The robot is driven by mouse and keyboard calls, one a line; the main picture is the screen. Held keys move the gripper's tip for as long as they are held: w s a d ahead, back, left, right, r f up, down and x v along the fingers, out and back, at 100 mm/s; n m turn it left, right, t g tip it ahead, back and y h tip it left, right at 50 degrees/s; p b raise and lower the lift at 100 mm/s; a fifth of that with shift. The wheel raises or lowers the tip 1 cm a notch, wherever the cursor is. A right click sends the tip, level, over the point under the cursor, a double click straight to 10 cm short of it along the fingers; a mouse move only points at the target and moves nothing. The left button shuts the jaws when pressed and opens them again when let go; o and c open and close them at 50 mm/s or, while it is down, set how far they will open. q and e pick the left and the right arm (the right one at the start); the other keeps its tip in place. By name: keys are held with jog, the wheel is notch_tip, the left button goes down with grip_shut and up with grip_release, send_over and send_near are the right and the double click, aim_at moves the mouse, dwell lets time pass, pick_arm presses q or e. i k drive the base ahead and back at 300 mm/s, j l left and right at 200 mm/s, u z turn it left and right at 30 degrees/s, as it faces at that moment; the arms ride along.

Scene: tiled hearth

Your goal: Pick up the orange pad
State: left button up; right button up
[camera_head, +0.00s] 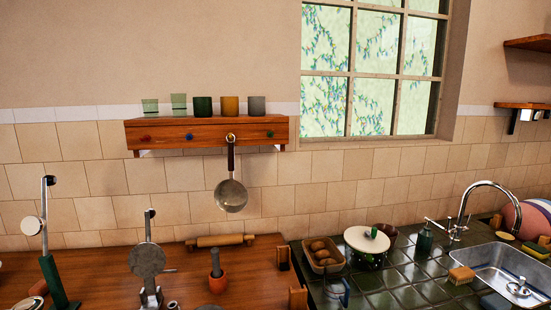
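A small orange-tan block (461,274), which looks like the orange pad or a scrubbing brush, lies on the dark green tiled counter (408,297) at the sink's left edge. It is too small to tell which. A yellowish pad (505,236) lies behind the sink, and a green-and-yellow one (535,251) lies at its right. Neither of my grippers shows in the head view.
The sink (500,262) has a tall curved tap (476,186). A green soap bottle (424,239), a lidded pot (366,246) and a basket (324,257) stand left of it. A wooden counter (120,268) holds upright metal tools, a mortar (217,283) and a rolling pin (220,240).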

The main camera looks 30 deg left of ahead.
aim_at(40, 288)
jog(key=u, duration=2.5)
